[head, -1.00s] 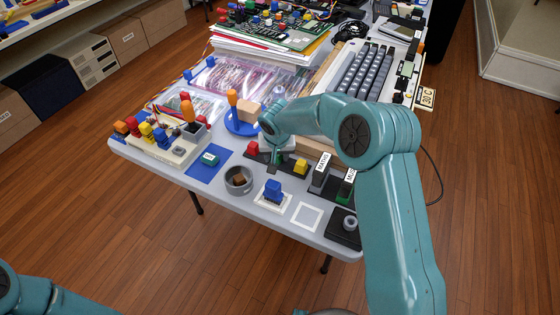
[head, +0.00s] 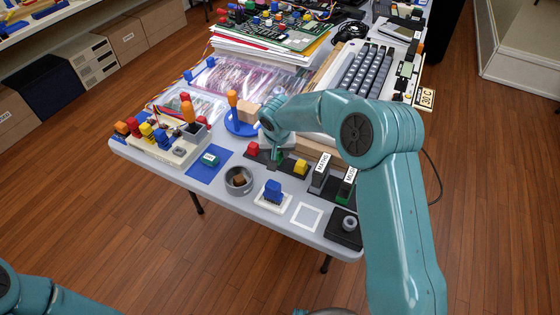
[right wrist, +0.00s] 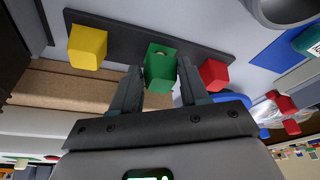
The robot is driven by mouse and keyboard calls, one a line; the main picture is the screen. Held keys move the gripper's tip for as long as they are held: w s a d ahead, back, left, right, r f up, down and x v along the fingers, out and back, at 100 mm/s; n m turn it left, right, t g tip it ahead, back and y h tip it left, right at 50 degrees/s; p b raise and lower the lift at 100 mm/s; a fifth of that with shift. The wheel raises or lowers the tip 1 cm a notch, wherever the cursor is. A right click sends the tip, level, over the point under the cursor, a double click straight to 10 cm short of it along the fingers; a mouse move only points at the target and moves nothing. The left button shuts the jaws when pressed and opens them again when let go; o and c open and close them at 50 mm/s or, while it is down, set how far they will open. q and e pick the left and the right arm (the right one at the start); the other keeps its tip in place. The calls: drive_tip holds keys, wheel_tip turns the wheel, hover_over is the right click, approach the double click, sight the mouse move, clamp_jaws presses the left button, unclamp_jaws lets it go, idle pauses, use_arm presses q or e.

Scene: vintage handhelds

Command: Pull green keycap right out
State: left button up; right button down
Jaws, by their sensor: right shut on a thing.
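The green keycap (right wrist: 160,68) is between the two fingers of my right gripper (right wrist: 158,80) in the right wrist view. The gripper is shut on it, with a finger on each side. A red keycap (right wrist: 213,75) and a yellow keycap (right wrist: 87,47) stand on the dark strip (right wrist: 135,38) to either side of it. In the head view my right gripper (head: 276,157) is at this strip, between the red keycap (head: 253,149) and the yellow keycap (head: 300,167). I cannot tell whether the green keycap is clear of the strip. My left gripper is out of view.
A grey cup (head: 239,181), a blue keycap on a white base (head: 273,192) and a white square outline (head: 306,216) lie toward the table's front edge. Labelled dark switches (head: 319,177) stand right of the strip. A keyboard (head: 368,70) lies behind.

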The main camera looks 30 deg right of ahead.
drive_tip(key=shift+r, duration=0.15)
drive_tip(key=shift+r+p, duration=1)
drive_tip(key=shift+r, duration=1.15)
